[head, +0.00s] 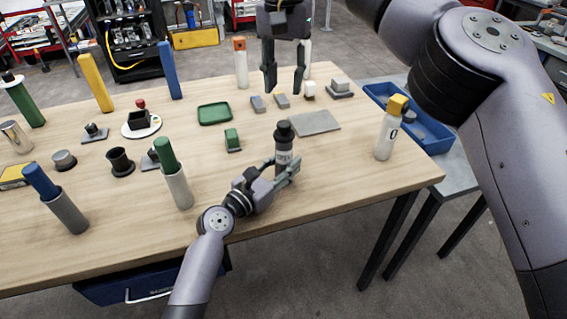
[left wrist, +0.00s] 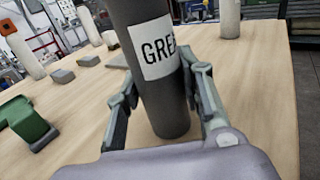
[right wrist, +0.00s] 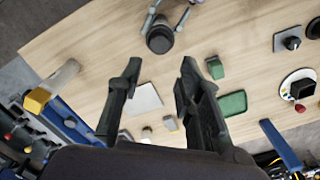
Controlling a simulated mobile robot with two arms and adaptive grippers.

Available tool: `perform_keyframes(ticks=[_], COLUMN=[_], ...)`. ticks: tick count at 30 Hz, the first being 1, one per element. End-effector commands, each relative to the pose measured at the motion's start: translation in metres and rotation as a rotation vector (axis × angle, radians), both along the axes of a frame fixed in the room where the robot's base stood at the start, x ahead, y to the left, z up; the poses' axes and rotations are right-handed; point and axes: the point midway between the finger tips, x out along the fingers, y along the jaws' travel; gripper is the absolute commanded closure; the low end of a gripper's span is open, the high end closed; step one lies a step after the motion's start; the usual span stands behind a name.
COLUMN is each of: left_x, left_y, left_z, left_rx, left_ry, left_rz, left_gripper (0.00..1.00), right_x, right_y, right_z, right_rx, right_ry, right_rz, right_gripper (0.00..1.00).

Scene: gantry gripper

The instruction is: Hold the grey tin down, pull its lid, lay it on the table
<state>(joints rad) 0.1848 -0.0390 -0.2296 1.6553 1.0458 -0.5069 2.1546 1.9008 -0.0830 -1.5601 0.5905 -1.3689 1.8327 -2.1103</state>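The grey tin (head: 283,158) stands upright near the table's front edge, with its dark lid (head: 284,131) on top. The left wrist view shows its dark side and white label (left wrist: 155,45); the lid is out of that frame. My left gripper (head: 288,172) has a finger on each side of the tin's lower body, and they appear to touch it (left wrist: 165,100). My right gripper (head: 283,82) is open and empty, pointing down over the far part of the table, apart from the tin. The right wrist view shows the lid (right wrist: 160,40) from above, beyond the open fingers (right wrist: 158,85).
A flat grey plate (head: 313,124) lies just behind the tin. A green block (head: 232,140) and green tray (head: 214,113) are to its left. A white bottle with a yellow cap (head: 387,138) stands right. Bare table (head: 345,165) lies between tin and bottle. Several colour-topped cylinders stand left.

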Motion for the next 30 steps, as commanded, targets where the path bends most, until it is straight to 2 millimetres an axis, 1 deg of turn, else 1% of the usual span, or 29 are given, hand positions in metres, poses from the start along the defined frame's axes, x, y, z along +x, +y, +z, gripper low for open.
perform_keyframes(ticks=[1, 9, 12, 19, 25, 30], left_x=[0.0, 0.0, 0.0, 0.0, 0.0, 0.0], left_y=[0.0, 0.0, 0.0, 0.0, 0.0, 0.0], left_z=[0.0, 0.0, 0.0, 0.0, 0.0, 0.0], left_rx=[0.0, 0.001, 0.001, 0.001, 0.001, 0.001], left_ry=[0.0, 0.001, 0.001, 0.0, 0.0, 0.0], left_rz=[0.0, 0.0, 0.0, 0.0, 0.0, 0.0], left_gripper=[0.71, 0.89, 0.94, 0.94, 0.94, 0.94], right_x=[0.0, 0.0, 0.0, -0.006, -0.021, -0.034], right_y=[0.0, 0.0, 0.0, 0.003, 0.011, 0.017], right_z=[0.0, 0.0, 0.0, -0.001, -0.002, 0.0], right_rx=[0.0, 0.0, 0.0, -0.046, -0.127, -0.153], right_ry=[0.0, 0.0, 0.0, -0.041, -0.173, -0.289], right_rz=[0.0, 0.0, 0.0, -0.019, -0.072, -0.112], right_gripper=[0.67, 0.67, 0.65, 0.5, 0.37, 0.36])
